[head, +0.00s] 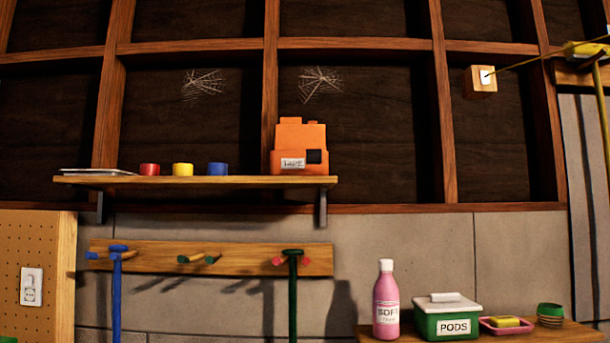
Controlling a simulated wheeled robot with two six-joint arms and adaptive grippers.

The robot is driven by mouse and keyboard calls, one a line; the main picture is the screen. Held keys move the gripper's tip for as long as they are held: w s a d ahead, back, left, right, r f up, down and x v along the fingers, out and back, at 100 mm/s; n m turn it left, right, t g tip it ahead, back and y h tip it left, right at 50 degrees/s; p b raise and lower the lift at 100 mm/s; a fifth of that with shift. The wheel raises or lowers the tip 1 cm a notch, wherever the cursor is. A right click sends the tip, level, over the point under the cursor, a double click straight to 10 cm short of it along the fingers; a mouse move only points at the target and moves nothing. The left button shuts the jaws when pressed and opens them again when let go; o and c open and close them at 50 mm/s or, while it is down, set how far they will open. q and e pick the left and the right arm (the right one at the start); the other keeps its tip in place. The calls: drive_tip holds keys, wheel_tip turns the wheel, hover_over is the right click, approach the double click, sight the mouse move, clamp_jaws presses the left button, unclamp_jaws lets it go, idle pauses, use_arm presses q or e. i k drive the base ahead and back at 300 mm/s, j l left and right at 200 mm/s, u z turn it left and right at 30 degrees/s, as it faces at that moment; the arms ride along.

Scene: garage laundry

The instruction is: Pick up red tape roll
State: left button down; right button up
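The red tape roll (149,169) rests on the wooden wall shelf (200,181), towards its left end. A yellow roll (182,169) and a blue roll (217,169) stand in a row to its right, with small gaps between them. Neither of my grippers shows in the head view.
A grey flat tray (97,171) lies left of the red roll. An orange labelled box (300,148) stands at the shelf's right end. Below hangs a peg rail (235,258) with blue and green handled tools. A pink bottle (386,300) and green PODS box (446,316) stand lower right.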

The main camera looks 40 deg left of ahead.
sight(146, 169)
drive_tip(key=u, duration=1.95)
